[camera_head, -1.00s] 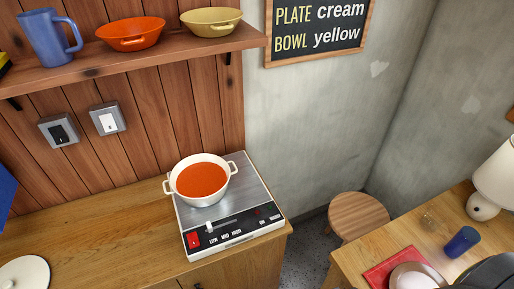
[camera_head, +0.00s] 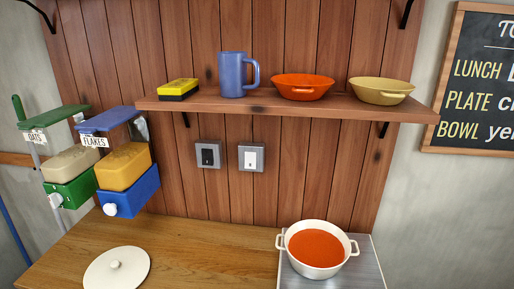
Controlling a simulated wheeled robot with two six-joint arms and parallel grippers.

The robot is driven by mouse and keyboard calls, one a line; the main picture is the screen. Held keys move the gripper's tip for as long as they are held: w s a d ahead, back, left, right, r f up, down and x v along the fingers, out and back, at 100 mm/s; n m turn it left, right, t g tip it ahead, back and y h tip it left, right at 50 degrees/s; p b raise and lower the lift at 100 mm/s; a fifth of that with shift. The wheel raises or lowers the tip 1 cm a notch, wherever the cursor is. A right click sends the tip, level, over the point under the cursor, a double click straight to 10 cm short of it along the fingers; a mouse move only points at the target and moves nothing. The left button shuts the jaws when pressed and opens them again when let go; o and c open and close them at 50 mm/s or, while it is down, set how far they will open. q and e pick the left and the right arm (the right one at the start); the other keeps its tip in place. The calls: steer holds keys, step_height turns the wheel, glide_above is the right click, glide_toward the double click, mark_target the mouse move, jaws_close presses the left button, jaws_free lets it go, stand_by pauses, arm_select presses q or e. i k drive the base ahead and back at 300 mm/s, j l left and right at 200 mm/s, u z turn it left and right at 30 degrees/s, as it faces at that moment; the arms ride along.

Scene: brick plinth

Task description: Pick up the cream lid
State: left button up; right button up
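The cream lid (camera_head: 117,272) lies on the wooden counter at the lower left of the head view. It is round, with a small knob on top, and its lower edge is cut off by the picture's bottom. A cream pot (camera_head: 317,268) with red-orange contents stands to its right on the hot plate (camera_head: 365,277), uncovered. Neither of my grippers shows in this view.
Blue (camera_head: 130,190) and green (camera_head: 73,187) cereal dispensers stand behind the lid on the left. A shelf (camera_head: 290,104) above holds a blue mug (camera_head: 233,75), orange bowl (camera_head: 302,87), yellow bowl (camera_head: 381,91) and sponge (camera_head: 178,88). Counter (camera_head: 205,262) between lid and pot is clear.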

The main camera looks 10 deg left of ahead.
mark_target(124, 268)
steer(key=u, duration=1.5)
